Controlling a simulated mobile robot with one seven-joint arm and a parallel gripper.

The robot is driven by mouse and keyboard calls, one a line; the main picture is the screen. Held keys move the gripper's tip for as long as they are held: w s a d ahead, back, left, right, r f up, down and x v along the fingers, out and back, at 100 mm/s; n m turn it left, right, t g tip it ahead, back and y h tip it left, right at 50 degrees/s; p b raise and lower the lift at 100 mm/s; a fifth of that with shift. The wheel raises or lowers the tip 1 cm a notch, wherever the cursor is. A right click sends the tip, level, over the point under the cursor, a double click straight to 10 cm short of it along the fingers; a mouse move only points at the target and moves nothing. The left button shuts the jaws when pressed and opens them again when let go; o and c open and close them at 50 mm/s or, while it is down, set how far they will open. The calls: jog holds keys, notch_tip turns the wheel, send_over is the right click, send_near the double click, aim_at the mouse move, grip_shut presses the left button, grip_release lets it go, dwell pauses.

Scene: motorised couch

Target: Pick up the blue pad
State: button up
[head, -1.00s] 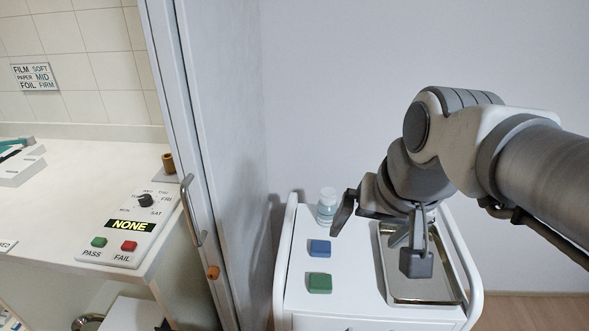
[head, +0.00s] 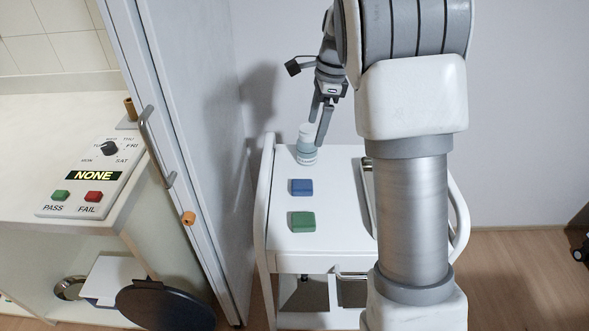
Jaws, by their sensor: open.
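The blue pad (head: 301,187) lies flat on the top of the white cart (head: 340,180), in full view. A green pad (head: 302,221) lies just in front of it. My gripper (head: 320,127) is open with its fingers pointing down, behind the blue pad and above it in the picture. Its fingers overlap the right side of a small bottle (head: 307,152) at the cart's back left; I cannot tell whether they touch it. Nothing shows between the fingers.
A metal tray (head: 368,180) on the cart's right is mostly hidden behind my arm. A tall grey panel with a handle (head: 157,147) stands close on the cart's left. The cart top right of the pads looks clear.

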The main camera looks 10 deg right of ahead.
notch_tip(320, 180, down, 2)
jog(key=w+f+m, duration=0.1)
jog(key=w, duration=0.1)
jog(key=b, duration=0.3)
send_over(302, 184)
jog(key=d, duration=0.1)
jog(key=f, duration=1.2)
jog(key=shift+w, duration=0.2)
jog(key=f, duration=0.1)
jog(key=f+b, duration=0.1)
jog(key=f, duration=0.3)
jog(key=shift+s+a+b, duration=0.25)
jog(key=shift+a+b, duration=0.15)
jog(key=c, duration=1.4)
